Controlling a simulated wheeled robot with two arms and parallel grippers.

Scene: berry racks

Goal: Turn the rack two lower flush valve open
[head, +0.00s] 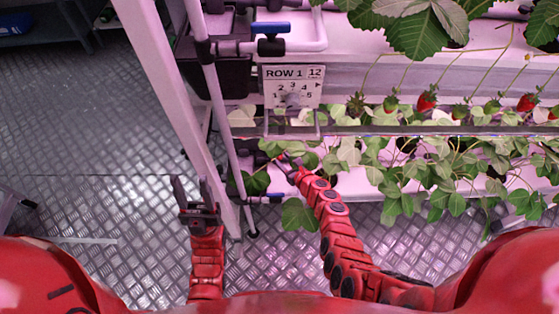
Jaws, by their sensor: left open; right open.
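A blue-handled valve (270,28) sits on the white pipework at the top, its handle lying crosswise in the picture. Below it, the pipe runs down past a dark fitting (250,160) low on the rack. My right gripper (284,160) is open and reaches in beside this lower pipework. My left gripper (193,188) is open and empty, pointing up beside the white rack post (190,100), over the floor.
Strawberry plants with red berries (427,99) fill the right side, with leaves close around my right arm. The metal plate floor (80,130) on the left is mostly clear.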

